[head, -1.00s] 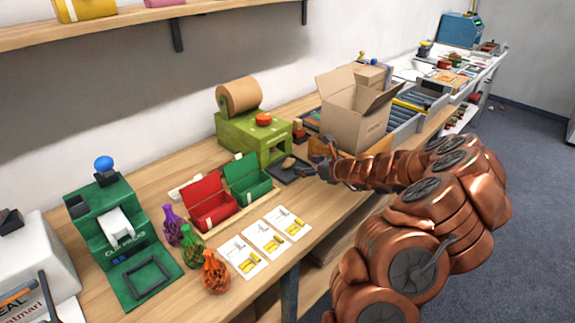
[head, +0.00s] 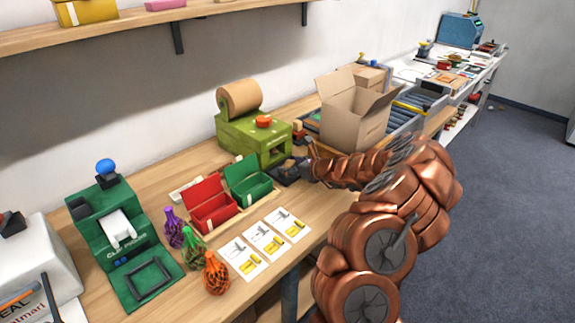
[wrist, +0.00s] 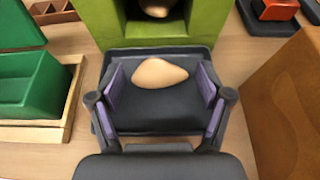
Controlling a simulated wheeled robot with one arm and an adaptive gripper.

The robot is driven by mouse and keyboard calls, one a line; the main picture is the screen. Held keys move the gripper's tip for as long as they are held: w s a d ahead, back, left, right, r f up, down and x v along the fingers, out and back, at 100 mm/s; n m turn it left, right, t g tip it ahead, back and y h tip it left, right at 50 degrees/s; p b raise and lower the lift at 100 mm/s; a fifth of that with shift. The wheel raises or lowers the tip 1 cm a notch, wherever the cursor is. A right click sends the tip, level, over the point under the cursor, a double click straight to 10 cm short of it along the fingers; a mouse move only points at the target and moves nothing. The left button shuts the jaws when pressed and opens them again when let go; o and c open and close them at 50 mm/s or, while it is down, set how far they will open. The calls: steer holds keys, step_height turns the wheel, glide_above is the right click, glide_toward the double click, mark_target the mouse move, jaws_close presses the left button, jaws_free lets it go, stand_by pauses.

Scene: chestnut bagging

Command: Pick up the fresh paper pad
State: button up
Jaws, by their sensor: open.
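The fresh paper pad (wrist: 160,73) is a tan, crumpled-looking lump. It lies on a dark grey tray (wrist: 148,120) in front of the green paper dispenser (wrist: 100,22). In the wrist view my gripper (wrist: 161,80) is open, with its two purple-lined fingers on the left and right of the pad. Gaps show between the pad and both fingers. In the head view my gripper (head: 292,170) is at the tray, and it largely hides the pad. The dispenser also shows in the head view (head: 237,138) with a brown paper roll (head: 238,97) on top.
A red bin (head: 212,207) and green bin (head: 246,182) stand left of my gripper. An open cardboard box (head: 352,120) stands to its right. Picture cards (head: 264,240) and net bags (head: 216,272) lie nearer on the bench. A brown block (wrist: 285,110) is close on the right.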

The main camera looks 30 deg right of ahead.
steer(key=c, duration=0.8)
steer(key=shift+r, duration=0.15)
steer(key=shift+c, duration=0.2)
